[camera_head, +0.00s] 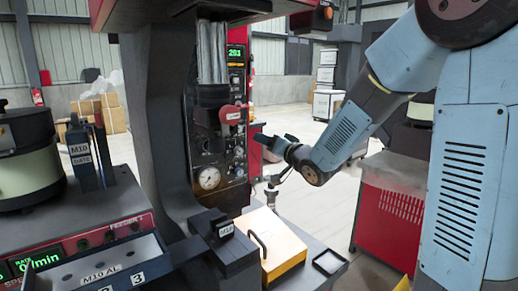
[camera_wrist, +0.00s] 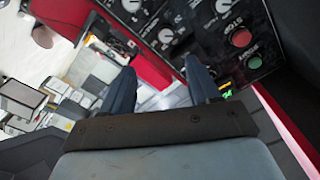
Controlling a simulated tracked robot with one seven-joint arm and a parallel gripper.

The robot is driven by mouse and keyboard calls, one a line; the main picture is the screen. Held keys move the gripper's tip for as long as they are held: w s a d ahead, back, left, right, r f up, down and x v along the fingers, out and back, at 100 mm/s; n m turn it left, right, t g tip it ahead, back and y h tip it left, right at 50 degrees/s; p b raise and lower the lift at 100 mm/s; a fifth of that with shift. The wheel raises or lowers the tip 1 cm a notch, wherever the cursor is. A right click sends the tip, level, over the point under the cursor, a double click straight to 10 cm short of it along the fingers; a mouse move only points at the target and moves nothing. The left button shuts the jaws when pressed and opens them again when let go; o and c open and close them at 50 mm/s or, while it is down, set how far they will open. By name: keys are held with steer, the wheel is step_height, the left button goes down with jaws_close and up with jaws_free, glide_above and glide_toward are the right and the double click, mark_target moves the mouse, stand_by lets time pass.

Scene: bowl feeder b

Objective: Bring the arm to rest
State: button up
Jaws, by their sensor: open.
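My arm (camera_head: 345,135) comes down from the upper right in the head view, bends at a low joint, and its far end points up and left. My gripper (camera_head: 262,142) is small there, in front of the black machine's gauge panel (camera_head: 238,135). In the wrist view my gripper (camera_wrist: 163,82) shows two dark fingers standing apart, with nothing between them. The panel's dials and its red and green buttons (camera_wrist: 240,40) fill the upper right of that view. I cannot tell the exact distance from the fingers to the panel.
A yellow box with a handle (camera_head: 268,245) and a small black tray (camera_head: 330,262) stand below the arm. A red cabinet (camera_head: 385,212) is at right. A bowl feeder (camera_head: 28,160) and its red control box (camera_head: 100,238) are at left. Open floor lies behind.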

steer(key=s+d+g+h, duration=0.3)
steer(key=s+d+h, duration=0.2)
steer(key=s, duration=0.6)
steer(key=s+d+g+h, duration=0.3)
steer(key=s+d+h, duration=0.3)
steer(key=s+d, duration=0.4)
steer(key=shift+s+d+f+m, duration=0.15)
steer(key=shift+s+d+m, duration=0.15)
steer(key=shift+s, duration=0.6)
steer(key=s+g, duration=0.1)
steer(key=s, duration=0.2)
steer(key=s+f+g, duration=0.1)
steer(key=s, duration=0.3)
steer(key=s+n+g+y, duration=0.1)
steer(key=s, duration=0.2)
steer(key=shift+s+f+g, duration=0.3)
steer(key=shift+s+f, duration=0.1)
steer(key=shift+c, duration=0.2)
